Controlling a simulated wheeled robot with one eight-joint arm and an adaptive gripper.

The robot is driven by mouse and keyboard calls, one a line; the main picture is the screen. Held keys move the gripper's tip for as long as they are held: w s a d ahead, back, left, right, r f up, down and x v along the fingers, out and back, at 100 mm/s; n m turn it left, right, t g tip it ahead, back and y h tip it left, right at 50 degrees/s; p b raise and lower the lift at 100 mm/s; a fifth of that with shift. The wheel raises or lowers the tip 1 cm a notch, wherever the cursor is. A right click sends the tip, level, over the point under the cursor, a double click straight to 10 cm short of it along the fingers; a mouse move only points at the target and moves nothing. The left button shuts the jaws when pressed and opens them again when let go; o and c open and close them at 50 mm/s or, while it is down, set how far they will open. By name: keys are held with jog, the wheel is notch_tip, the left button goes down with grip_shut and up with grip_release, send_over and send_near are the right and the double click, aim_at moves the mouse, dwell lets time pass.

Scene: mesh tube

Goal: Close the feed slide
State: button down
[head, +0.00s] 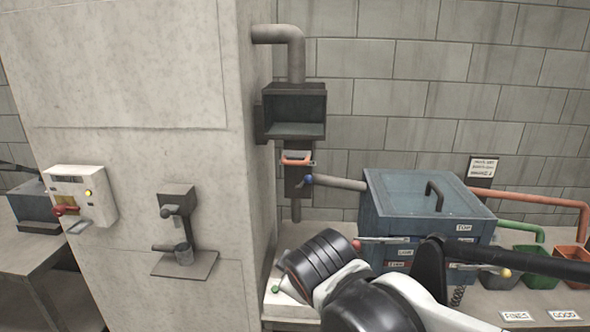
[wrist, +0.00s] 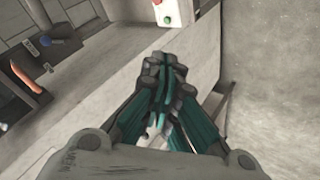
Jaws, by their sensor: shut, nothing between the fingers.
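The feed slide's orange handle (head: 297,159) sits on a dark vertical chute just under the open hopper (head: 293,112) in the head view. How far the slide is pushed in I cannot tell. The orange handle also shows at the left edge of the wrist view (wrist: 27,76). My gripper (wrist: 166,66) is shut and empty in the wrist view, well apart from the handle. In the head view my arm's dark ribbed part is at lower centre, below and in front of the chute; the fingers cannot be made out there.
A blue-knobbed valve (head: 309,180) and grey pipe (head: 340,183) lead from the chute to a blue screen box (head: 425,205) on the right. A large concrete block (head: 140,90) stands left of the chute. A button box (wrist: 168,13) with green and red buttons is near my gripper.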

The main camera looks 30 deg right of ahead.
jog(key=w+d+r+n+t+h+p, duration=0.25)
jog(key=w+d+r+n+h, duration=0.2)
jog(key=w+r+n, duration=0.4)
jog(key=n+t+h+p, duration=0.2)
jog(key=n+t+p, duration=0.15)
jog(key=n, duration=1.05)
send_near(294, 164)
jog(key=w+d+f+g+b, duration=0.1)
jog(key=w+d+b, duration=0.1)
jog(key=w, duration=0.3)
jog(key=shift+w+d+f, duration=0.25)
jog(key=shift+d, duration=0.65)
jog(key=shift+y, duration=0.25)
jog(key=x, duration=0.3)
jog(key=r+x, duration=0.1)
jog(key=shift+w+d+f, duration=0.1)
jog(key=shift+w+d, duration=0.15)
jog(key=shift+w, duration=0.1)
jog(key=shift+s+a, duration=0.15)
